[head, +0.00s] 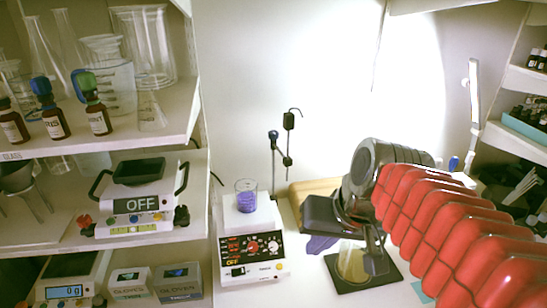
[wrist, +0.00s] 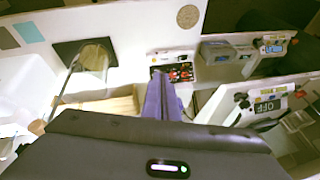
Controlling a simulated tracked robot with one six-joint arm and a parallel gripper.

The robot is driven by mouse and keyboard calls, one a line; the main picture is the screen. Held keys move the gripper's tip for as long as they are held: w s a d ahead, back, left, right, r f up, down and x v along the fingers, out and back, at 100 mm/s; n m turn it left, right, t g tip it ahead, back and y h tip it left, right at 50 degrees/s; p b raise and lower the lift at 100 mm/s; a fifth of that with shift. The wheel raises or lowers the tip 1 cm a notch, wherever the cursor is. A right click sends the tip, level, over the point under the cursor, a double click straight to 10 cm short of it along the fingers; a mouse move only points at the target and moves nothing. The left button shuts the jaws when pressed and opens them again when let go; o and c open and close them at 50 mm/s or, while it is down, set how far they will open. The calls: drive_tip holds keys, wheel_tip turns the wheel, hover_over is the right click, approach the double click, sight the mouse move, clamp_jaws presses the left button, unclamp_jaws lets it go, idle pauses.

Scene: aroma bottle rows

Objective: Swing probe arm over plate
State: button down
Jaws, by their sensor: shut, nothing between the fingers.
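The white hotplate (head: 248,235) stands at the bench's middle left, with a red-and-black control panel, a yellow OFF display and a beaker of purple liquid (head: 246,196) on its top. The probe arm (head: 289,122) is a thin dark rod with black clamps and a hooked end, on an upright just behind and right of the beaker. My gripper (head: 319,245) is right of the hotplate, apart from it in the head view. Its purple fingers are shut and empty. In the wrist view the fingers (wrist: 163,98) point toward the hotplate's panel (wrist: 180,72); the probe arm is not clear there.
An OFF balance (head: 137,204) and dropper bottles (head: 95,112) stand on the left shelves. Glove boxes (head: 178,283) are left of the hotplate. A wooden board (head: 300,190) lies behind my gripper.

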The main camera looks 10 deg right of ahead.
drive_tip(key=w+d+r+m+t+y, duration=0.1)
drive_tip(key=w+d+r+y, duration=0.3)
drive_tip(key=w, duration=0.8)
drive_tip(key=w+d+r+m+t+y, duration=0.1)
drive_tip(key=w+d+r+m+y, duration=0.2)
drive_tip(key=w+d, duration=0.4)
drive_tip(key=w+r+y, duration=0.1)
drive_tip(key=w+r, duration=0.1)
drive_tip(key=w, duration=0.3)
drive_tip(key=shift+d+m, duration=0.3)
drive_tip(key=shift+r, duration=0.1)
drive_tip(key=x, duration=2)
drive_tip(key=shift+a+r, duration=0.15)
drive_tip(key=shift+r, duration=0.05)
